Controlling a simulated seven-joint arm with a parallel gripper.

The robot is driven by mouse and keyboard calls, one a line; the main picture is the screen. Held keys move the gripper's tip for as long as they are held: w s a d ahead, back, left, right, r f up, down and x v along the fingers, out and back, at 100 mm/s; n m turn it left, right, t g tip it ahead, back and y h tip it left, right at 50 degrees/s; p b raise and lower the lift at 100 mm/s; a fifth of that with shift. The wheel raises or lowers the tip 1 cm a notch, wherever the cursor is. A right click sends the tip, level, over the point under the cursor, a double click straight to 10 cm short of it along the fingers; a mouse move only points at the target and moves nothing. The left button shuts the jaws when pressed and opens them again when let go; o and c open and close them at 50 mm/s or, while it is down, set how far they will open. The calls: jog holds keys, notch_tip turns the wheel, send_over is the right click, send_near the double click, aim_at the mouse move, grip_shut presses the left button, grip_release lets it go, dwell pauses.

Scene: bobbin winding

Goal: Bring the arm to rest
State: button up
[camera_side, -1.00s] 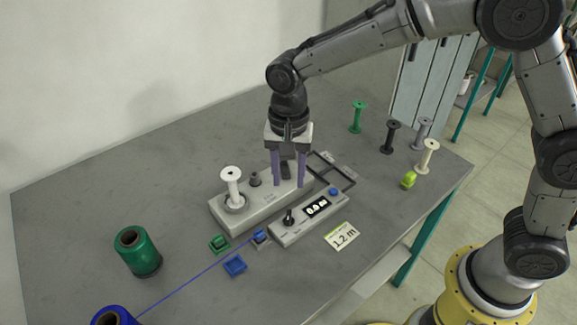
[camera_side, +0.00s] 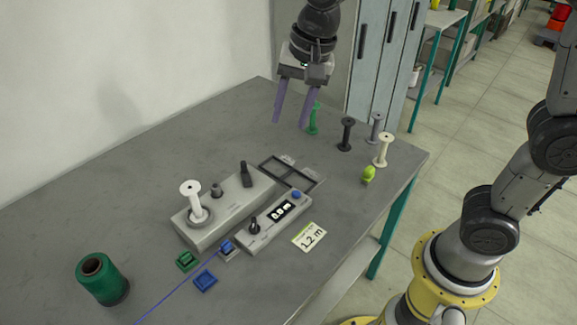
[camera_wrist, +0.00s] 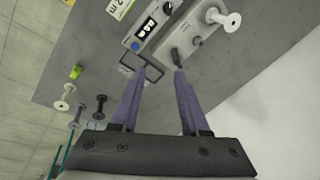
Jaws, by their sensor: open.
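My gripper (camera_side: 290,124) is open and empty, raised above the far part of the table, with its two purple fingers pointing down and apart. In the side view its right finger overlaps the green bobbin (camera_side: 314,120); I cannot tell that they touch. In the wrist view the gripper (camera_wrist: 158,71) has nothing between its fingers. The winder (camera_side: 222,210) stands on the table with a white bobbin (camera_side: 194,201) upright at its left end and a dark lever (camera_side: 246,175) at its right end.
A counter box (camera_side: 273,222) and a "1.2 m" card (camera_side: 309,237) lie in front of the winder. Black (camera_side: 346,134), grey (camera_side: 375,128) and cream (camera_side: 382,150) bobbins stand at the right. A green thread spool (camera_side: 102,280) stands at the left. The back-left table is clear.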

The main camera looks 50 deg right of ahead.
jog(key=s+d+r+n+t, duration=0.35)
jog(key=s+d, duration=0.45)
jog(key=s, duration=0.4)
jog(key=s+d+f+n, duration=0.1)
jog(key=s+f+n, duration=0.4)
jog(key=s+n, duration=0.2)
jog(key=shift+s+f+g+h, duration=0.3)
jog(key=shift+s+g, duration=0.05)
